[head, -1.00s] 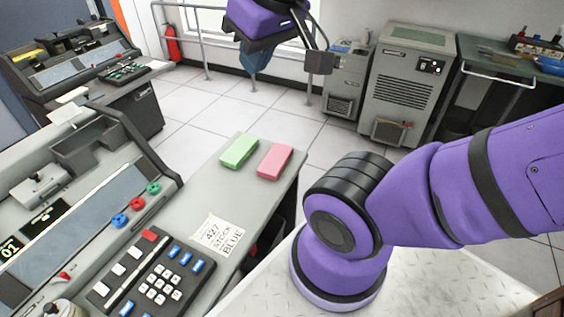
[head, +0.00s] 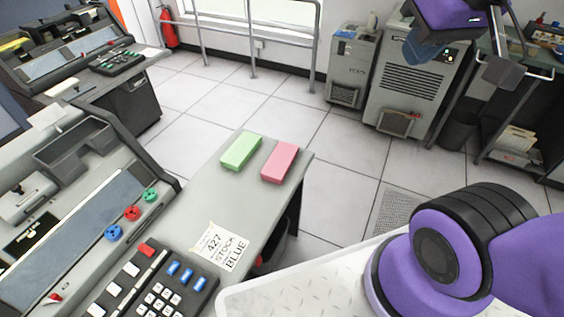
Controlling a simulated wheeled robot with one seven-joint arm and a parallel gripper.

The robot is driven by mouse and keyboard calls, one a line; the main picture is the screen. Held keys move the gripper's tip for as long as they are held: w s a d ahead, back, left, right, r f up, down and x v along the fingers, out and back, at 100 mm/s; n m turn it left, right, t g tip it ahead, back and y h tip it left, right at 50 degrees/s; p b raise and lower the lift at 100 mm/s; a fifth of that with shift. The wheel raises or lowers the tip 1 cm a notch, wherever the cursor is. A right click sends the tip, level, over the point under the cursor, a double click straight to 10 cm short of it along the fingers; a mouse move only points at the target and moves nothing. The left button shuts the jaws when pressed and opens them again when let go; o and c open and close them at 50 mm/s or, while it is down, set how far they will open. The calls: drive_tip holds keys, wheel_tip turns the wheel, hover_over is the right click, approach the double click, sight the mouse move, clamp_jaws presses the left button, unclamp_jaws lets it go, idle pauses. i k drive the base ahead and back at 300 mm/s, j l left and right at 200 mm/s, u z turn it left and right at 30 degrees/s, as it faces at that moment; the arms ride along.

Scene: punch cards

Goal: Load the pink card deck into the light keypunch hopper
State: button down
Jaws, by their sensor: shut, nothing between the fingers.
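The pink card deck (head: 280,162) lies flat near the far right corner of the grey desk top (head: 205,193), just right of a green deck (head: 241,151). The two are apart. A light grey keypunch (head: 75,215) stands at the left, with an open, empty-looking tray-like recess (head: 75,148) in its upper part. I cannot tell for sure that this is the hopper. My gripper (head: 426,54) is at the top right, well away from the decks and in front of the grey cabinet. Its bluish fingers look shut and empty.
A second, darker-based keypunch (head: 88,62) stands at the back left. A paper label (head: 222,246) and a keypad (head: 155,285) lie on the near desk. Grey cabinets (head: 412,75) and a railing stand at the back.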

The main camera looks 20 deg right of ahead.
sight(277, 167)
drive_tip(key=i+l+z, duration=1.15)
drive_tip(key=i, duration=0.45)
drive_tip(key=i+l+u, duration=0.1)
drive_tip(key=i, duration=0.3)
drive_tip(key=i+u, duration=0.2)
drive_tip(key=u, duration=0.2)
drive_tip(key=i+u, duration=0.15)
drive_tip(key=u, duration=0.25)
drive_tip(key=i+l+u, duration=0.15)
drive_tip(key=u, duration=0.25)
drive_tip(key=i+l+u, duration=0.15)
drive_tip(key=u, duration=0.2)
drive_tip(key=i+u, duration=0.2)
drive_tip(key=u, duration=0.3)
drive_tip(key=i+l+u, duration=0.15)
drive_tip(key=u, duration=0.3)
drive_tip(key=i+l+u, duration=0.15)
drive_tip(key=u, duration=0.35)
drive_tip(key=i+l+u, duration=0.1)
drive_tip(key=l+u, duration=0.15)
drive_tip(key=u, duration=0.25)
drive_tip(key=i+l+u, duration=0.3)
drive_tip(key=k, duration=0.1)
